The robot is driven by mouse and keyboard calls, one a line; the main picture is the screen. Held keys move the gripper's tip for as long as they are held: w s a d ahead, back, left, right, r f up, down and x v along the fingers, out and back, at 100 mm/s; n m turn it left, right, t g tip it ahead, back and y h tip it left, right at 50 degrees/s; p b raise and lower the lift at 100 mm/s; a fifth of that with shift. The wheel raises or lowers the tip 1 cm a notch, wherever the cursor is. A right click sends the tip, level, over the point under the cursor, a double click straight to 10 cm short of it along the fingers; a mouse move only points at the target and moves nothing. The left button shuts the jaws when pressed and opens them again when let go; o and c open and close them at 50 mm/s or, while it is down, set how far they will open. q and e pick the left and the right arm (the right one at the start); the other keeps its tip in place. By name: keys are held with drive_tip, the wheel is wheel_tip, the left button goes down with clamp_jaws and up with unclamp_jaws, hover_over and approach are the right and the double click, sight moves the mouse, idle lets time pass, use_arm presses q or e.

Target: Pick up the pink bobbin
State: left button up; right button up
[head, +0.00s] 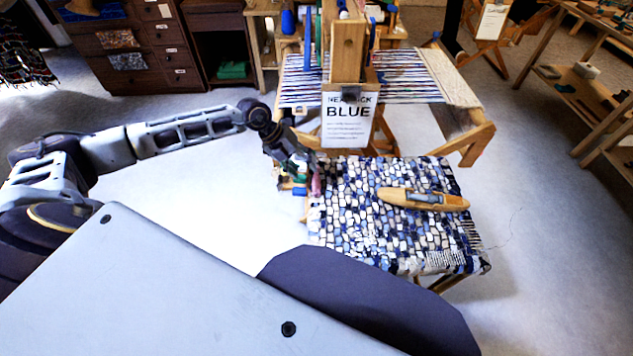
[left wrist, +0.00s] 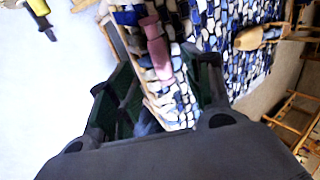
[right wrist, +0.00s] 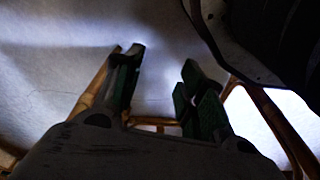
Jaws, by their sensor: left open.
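The pink bobbin (left wrist: 158,48) shows in the left wrist view, lying at the edge of the woven blue-and-white surface. In the head view the pink bobbin (head: 316,184) is a small patch beside my left gripper (head: 298,172). In the left wrist view my left gripper (left wrist: 165,75) is open, its green-lined fingers on either side of the bobbin's near end and apart from it. Whether the bobbin lies between the fingers in depth is unclear. My right gripper (right wrist: 160,62) is open and empty over the floor in the right wrist view.
A wooden shuttle (head: 395,196) with a grey-blue bobbin lies on the woven bench top (head: 365,235). Behind it stands a loom (head: 455,85) with a sign (head: 350,120) reading BLUE. A blue piece (head: 299,191) lies near the gripper.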

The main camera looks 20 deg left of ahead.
sight(317, 181)
use_arm(q)
drive_tip(key=shift+x, duration=1)
use_arm(e)
drive_tip(key=shift+w+a+r, duration=0.2)
drive_tip(key=shift+w+r, duration=0.2)
drive_tip(key=shift+r, duration=0.4)
drive_tip(key=shift+s+f, duration=0.1)
